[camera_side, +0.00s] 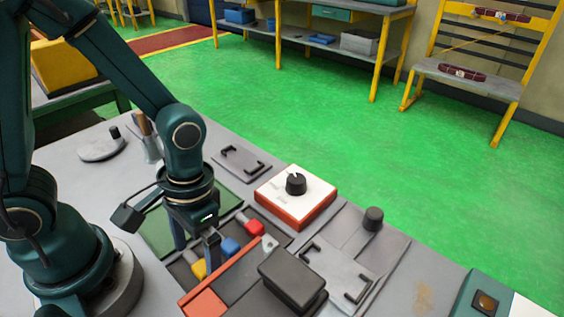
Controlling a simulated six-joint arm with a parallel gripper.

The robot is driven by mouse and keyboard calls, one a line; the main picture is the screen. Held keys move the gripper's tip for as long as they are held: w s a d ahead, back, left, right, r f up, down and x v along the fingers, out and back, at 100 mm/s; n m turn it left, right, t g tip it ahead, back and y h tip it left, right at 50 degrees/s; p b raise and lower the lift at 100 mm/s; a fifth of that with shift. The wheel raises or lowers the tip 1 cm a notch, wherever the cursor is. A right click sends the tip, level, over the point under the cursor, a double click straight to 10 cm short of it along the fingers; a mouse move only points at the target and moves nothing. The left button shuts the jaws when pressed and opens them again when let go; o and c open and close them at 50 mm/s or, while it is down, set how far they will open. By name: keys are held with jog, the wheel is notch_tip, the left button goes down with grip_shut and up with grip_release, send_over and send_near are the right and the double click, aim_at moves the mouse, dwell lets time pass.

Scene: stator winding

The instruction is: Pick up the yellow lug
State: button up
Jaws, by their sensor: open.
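The yellow lug (199,269) lies in a dark tray (233,286) on the grey bench, partly hidden by a finger of my gripper. My gripper (197,243) points down over the tray's far left part, jaws open and empty. One finger stands to the left of the lugs, and the other comes down in front of the space between the yellow lug and the blue lug (230,246). I cannot tell whether a finger touches either. A red lug (254,227) lies further right in the row.
A red-and-white box with a black knob (296,184) stands right of the tray. A dark block (292,278) and a grey fixture plate (342,270) are at the front right. A round grey stand (101,147) is behind.

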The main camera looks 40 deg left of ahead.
jog(key=c, duration=1.3)
jog(key=shift+r, duration=0.1)
